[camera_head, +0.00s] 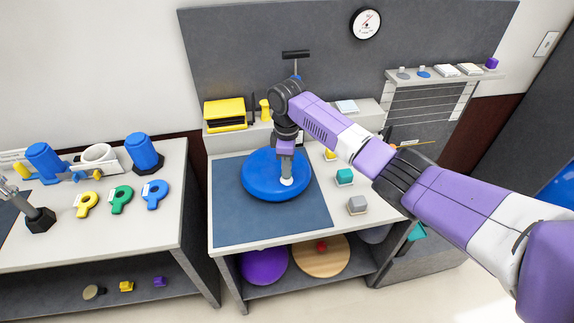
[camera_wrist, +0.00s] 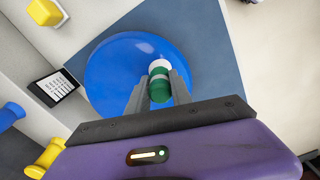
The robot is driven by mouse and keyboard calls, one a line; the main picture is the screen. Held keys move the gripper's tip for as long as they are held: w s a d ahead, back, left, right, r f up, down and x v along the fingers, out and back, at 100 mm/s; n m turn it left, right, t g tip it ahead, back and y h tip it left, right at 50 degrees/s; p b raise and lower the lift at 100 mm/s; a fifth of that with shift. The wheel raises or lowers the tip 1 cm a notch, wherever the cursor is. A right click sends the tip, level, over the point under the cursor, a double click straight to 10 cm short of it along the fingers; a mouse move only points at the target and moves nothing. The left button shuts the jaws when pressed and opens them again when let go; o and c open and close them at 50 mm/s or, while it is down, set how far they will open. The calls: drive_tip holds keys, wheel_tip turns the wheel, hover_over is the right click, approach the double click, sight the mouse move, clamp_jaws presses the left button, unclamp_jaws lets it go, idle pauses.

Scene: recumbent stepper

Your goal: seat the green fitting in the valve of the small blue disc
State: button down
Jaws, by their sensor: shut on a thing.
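The small blue disc (camera_head: 258,183) lies on the dark blue-grey mat (camera_head: 235,230) on the middle bench; in the wrist view the disc (camera_wrist: 110,75) fills the upper middle. Its white valve (camera_head: 287,181) is at the right front of its top, also visible in the wrist view (camera_wrist: 161,64). My gripper (camera_head: 286,170) points down just above the valve. In the wrist view its fingers (camera_wrist: 159,90) are shut on the green fitting (camera_wrist: 160,90), which has a pale band. The fitting's far end overlaps the valve in view; whether it is in it or just above, I cannot tell.
Teal (camera_head: 344,177) and grey (camera_head: 357,205) blocks stand right of the mat. A yellow box (camera_head: 225,114) stands on the back ledge. The left bench holds yellow, green (camera_head: 121,200) and blue ring-shaped pieces and blue cylinders. The mat's front left is clear.

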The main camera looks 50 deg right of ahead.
drive_tip(key=shift+f, duration=0.5)
idle(0.8)
idle(0.4)
drive_tip(key=c, duration=1.1)
unclamp_jaws()
drive_tip(key=shift+r, duration=0.1)
drive_tip(key=shift+r+p, duration=2.05)
drive_tip(key=shift+r, duration=0.85)
